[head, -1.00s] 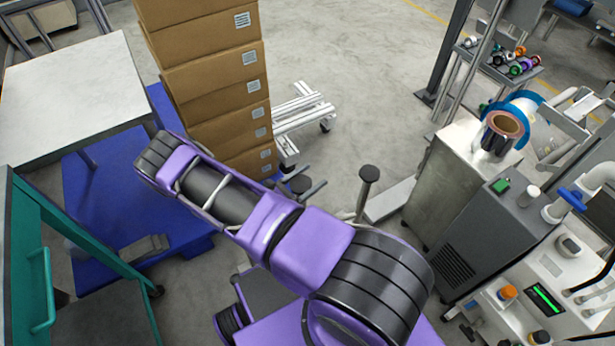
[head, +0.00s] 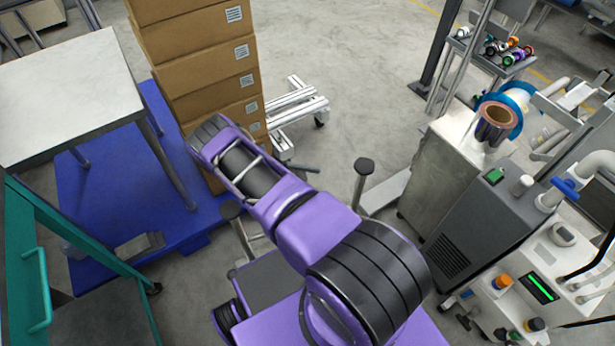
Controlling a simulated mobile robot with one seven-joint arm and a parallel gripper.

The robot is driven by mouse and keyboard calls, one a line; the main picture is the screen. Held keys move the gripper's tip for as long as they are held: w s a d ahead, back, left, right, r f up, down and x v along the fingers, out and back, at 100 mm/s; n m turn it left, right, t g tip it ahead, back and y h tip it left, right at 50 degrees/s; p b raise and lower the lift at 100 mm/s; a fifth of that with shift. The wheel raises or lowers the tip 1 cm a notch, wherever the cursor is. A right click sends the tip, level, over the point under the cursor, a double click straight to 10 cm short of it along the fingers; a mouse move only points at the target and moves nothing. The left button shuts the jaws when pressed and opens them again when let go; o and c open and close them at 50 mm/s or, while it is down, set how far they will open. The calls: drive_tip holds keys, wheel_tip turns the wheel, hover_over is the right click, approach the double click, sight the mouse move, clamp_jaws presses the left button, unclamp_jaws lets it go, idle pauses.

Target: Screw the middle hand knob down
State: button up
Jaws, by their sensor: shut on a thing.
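I cannot tell which thing is the middle hand knob. An orange round knob (head: 502,281) and a dark knob with an orange part (head: 536,325) sit on the white machine (head: 568,288) at the lower right. A black-topped upright post (head: 364,166) stands near the middle, beyond my arm. Another dark-topped post (head: 231,210) stands left of my arm. My purple and black arm crosses the lower middle and reaches up and left towards the boxes. My gripper does not show, so what it holds is hidden.
A stack of cardboard boxes (head: 205,60) stands behind my arm. A white-topped table (head: 65,95) and a teal frame (head: 25,225) are at left. A grey cabinet (head: 487,220) and several small reels (head: 505,50) are at right. Open floor (head: 345,75) lies beyond the middle.

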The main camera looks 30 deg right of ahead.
drive_tip(key=shift+s+a+r+m+g+y, duration=0.1)
drive_tip(key=shift+r+m+g+y, duration=0.05)
drive_tip(key=shift+m+g+y, duration=0.55)
drive_tip(key=shift+s+a+r+m+g+y, duration=0.1)
drive_tip(key=shift+m+g+y, duration=0.5)
drive_tip(key=shift+y, duration=0.1)
drive_tip(key=o, duration=1.2)
drive_tip(key=shift+s, duration=0.1)
wheel_tip(320, 180, up, 10)
drive_tip(key=p, duration=0.2)
